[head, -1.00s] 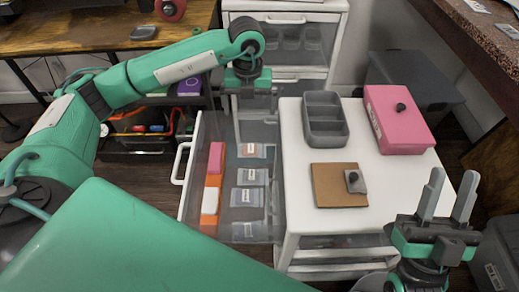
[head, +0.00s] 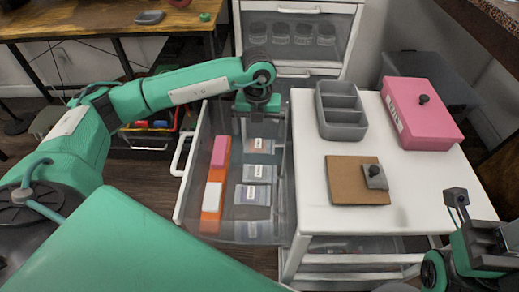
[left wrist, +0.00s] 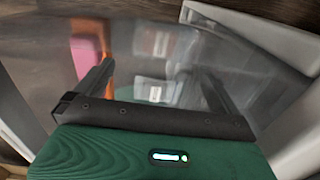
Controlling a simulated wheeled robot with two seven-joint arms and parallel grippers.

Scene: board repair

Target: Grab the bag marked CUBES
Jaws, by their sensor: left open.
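Several clear bags with white labels lie in a row in the open drawer (head: 183,205): a far bag (head: 262,146), a second bag (head: 258,173), a third bag (head: 252,196) and a near bag (head: 253,231). The labels are too small to read, so I cannot tell which says CUBES. My left gripper (head: 257,136) is open and points down over the far end of the drawer, near the far bag. In the left wrist view, two bags (left wrist: 153,42) show beyond and between the open fingers (left wrist: 152,82). My right gripper (head: 468,215) is at the lower right, its jaws unclear.
A pink block (head: 220,152) and an orange strip (head: 211,222) lie along the drawer's left side. The white cabinet top (head: 305,190) holds a grey divided tray (head: 341,112), a brown board (head: 350,186) and a pink box (head: 420,115). Drawer walls surround the bags.

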